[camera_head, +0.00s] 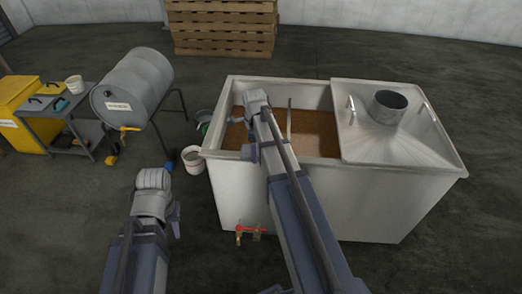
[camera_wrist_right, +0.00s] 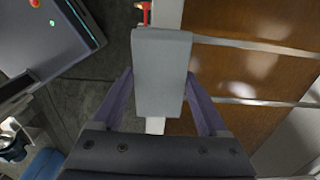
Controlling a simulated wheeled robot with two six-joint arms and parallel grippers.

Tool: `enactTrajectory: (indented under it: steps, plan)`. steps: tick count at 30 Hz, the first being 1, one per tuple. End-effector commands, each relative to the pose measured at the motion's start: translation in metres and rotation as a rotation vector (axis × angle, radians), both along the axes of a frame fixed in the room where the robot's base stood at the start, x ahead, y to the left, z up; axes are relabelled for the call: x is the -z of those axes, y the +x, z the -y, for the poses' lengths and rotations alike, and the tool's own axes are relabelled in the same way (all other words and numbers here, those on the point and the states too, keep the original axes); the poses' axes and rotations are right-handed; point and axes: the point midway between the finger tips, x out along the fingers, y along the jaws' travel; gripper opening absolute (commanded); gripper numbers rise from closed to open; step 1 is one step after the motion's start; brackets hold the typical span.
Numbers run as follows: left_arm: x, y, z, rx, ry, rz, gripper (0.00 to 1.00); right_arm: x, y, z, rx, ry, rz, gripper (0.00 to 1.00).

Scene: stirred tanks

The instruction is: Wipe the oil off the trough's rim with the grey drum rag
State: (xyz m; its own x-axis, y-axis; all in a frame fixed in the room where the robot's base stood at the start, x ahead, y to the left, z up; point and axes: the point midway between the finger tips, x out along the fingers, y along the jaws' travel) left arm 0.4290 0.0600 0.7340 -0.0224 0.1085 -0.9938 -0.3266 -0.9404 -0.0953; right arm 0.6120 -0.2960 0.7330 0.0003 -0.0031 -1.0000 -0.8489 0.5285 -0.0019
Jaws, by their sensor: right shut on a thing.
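The trough (camera_head: 225,172) is a large pale metal tank with brown contents, left of centre to right in the head view. Its rim (camera_wrist_right: 155,125) runs up and down through the right wrist view. My right gripper (camera_wrist_right: 160,82) is shut on the grey drum rag (camera_wrist_right: 163,60), a flat grey block shape over the rim. I cannot tell whether rag and rim touch. The rag hides the rim beneath it, and I cannot make out oil there. My left gripper (camera_head: 152,180) is left of the trough, apart from it; its jaws cannot be made out.
A lid with a round collar (camera_head: 390,104) covers the trough's right part. A red valve (camera_head: 250,229) sits low on its front. A grey drum (camera_head: 133,85) on a stand, a white bucket (camera_head: 193,160) and a small table (camera_head: 60,115) are to the left. Pallets (camera_head: 222,28) stand behind.

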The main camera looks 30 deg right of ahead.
Motion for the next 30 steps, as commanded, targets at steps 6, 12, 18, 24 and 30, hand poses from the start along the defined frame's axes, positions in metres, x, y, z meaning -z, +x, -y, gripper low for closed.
enactTrajectory:
  steps: [6,12,18,24,30]
  plan:
    - [0.001,0.0,0.0,0.0,0.0,0.0,0.33,0.001,0.003,-0.005,-0.003,0.007,0.004,0.32]
    - [0.0,0.0,0.0,0.0,0.0,0.0,0.33,0.001,0.01,-0.015,-0.004,0.007,0.004,0.32]
    - [-0.001,0.0,0.0,0.0,0.0,0.0,0.33,-0.001,0.019,-0.029,-0.004,0.007,0.004,0.32]
    - [-0.001,0.0,0.0,0.0,0.0,0.0,0.33,-0.001,0.022,-0.035,-0.002,0.005,0.003,0.32]
    - [-0.002,0.0,0.0,0.0,0.0,0.0,0.33,-0.002,0.021,-0.034,-0.002,0.004,0.003,0.32]
